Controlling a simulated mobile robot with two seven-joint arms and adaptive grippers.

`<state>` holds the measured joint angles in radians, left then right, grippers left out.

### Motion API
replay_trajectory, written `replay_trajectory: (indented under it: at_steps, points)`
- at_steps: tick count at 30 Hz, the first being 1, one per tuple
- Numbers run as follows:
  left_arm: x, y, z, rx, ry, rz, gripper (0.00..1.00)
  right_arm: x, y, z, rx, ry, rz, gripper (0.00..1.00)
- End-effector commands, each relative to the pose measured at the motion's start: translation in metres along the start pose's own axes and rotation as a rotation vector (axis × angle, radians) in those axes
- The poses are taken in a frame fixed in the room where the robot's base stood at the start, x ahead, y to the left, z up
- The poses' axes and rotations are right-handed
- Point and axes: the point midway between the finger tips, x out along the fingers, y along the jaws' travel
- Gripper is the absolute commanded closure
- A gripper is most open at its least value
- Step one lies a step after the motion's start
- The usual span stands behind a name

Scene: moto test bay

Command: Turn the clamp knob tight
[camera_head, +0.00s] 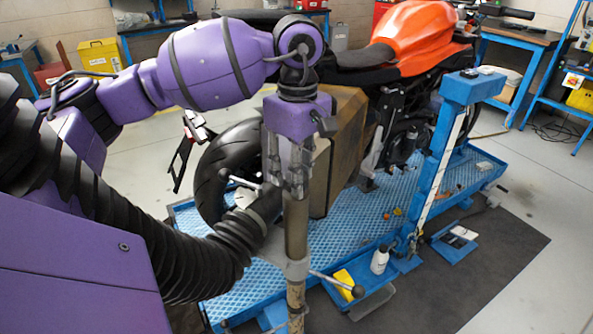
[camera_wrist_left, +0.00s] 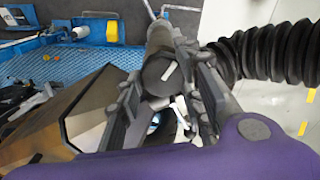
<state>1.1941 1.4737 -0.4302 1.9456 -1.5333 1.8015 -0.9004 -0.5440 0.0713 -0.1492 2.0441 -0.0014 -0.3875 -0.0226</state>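My left gripper (camera_head: 287,190) points down from the purple wrist over the top of an upright grey-brown post (camera_head: 295,232). In the left wrist view its two fingers (camera_wrist_left: 165,112) stand apart. Between and just beyond them is a dark round end with a white bar across it, which looks like the clamp knob (camera_wrist_left: 155,76). I cannot tell whether the fingers touch it. In the head view the gripper hides this end. A grey collar (camera_head: 292,268) lower on the post carries a rod with a dark ball end (camera_head: 357,291). My right gripper is out of view.
A black corrugated hose (camera_head: 205,262) runs close beside the post. An orange motorcycle (camera_head: 415,40) stands behind on a blue platform (camera_head: 345,232), its brown-gold side box (camera_head: 345,140) close to the gripper. A white bottle (camera_head: 379,260) and yellow item (camera_head: 343,282) sit lower right.

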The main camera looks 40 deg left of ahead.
Motion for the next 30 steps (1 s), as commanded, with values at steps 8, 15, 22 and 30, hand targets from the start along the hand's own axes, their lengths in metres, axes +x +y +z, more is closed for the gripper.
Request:
replay_trajectory:
  at_steps: [8, 15, 22, 30]
  points:
    - [-0.002, 0.003, 0.0, -0.003, -0.001, 0.01, 0.51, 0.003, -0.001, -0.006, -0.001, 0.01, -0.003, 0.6]
    - [-0.007, 0.002, 0.0, -0.002, -0.001, 0.008, 0.51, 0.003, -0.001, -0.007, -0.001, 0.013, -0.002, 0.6]
    - [-0.049, 0.003, 0.0, -0.002, -0.002, 0.013, 0.51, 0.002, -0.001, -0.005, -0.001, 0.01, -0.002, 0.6]
    - [-0.105, 0.003, 0.0, -0.002, -0.002, 0.012, 0.51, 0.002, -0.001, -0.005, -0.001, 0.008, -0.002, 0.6]
